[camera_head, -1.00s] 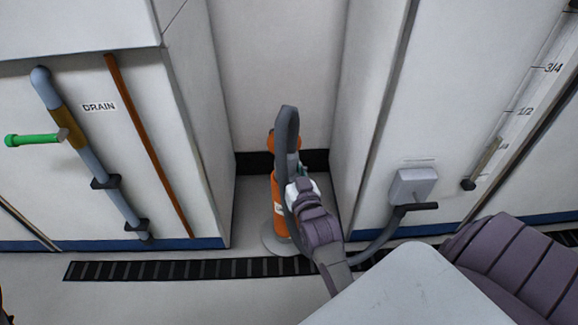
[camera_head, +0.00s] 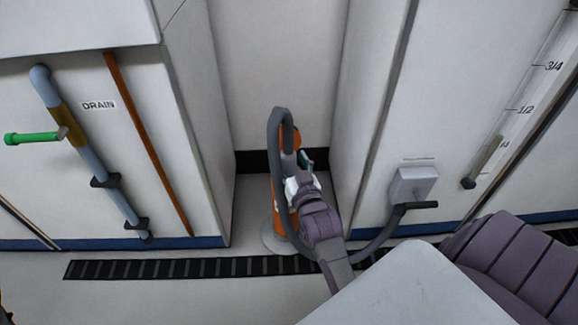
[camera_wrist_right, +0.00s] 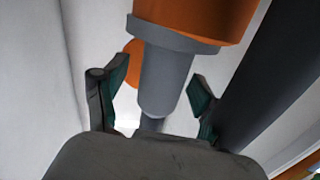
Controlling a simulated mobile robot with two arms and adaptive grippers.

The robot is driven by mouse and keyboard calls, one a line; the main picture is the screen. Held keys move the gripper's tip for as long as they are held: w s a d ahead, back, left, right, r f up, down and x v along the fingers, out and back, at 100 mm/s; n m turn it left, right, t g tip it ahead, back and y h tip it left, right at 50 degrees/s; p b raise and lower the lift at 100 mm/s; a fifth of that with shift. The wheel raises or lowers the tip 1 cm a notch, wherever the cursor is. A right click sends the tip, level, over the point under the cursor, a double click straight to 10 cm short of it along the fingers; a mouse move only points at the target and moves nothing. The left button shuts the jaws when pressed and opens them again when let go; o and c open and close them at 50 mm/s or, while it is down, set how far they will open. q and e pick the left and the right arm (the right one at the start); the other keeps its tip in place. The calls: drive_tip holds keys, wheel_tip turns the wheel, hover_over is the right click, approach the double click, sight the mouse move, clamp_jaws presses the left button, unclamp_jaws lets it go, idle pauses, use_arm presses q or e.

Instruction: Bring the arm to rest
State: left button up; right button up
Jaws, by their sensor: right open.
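My right gripper (camera_head: 303,160) is at the upper part of an orange cylinder (camera_head: 278,205) standing on a round grey base in the recess. The dark hose loop and my purple-grey arm hide part of both. In the right wrist view my right gripper (camera_wrist_right: 155,98) is open, its two teal-lined fingers apart. A grey cylindrical part (camera_wrist_right: 166,80) below an orange body (camera_wrist_right: 195,18) shows between and beyond the fingers. I cannot tell whether a finger touches it.
A grey hose (camera_head: 283,118) loops in front of the cylinder. A grey wall box (camera_head: 412,185) with a dark handle is at right. At left are a drain pipe (camera_head: 88,155) with a green handle (camera_head: 30,138) and a floor grate (camera_head: 160,269). Recess walls flank the arm closely.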

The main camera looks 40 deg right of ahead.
wheel_tip(320, 180, up, 8)
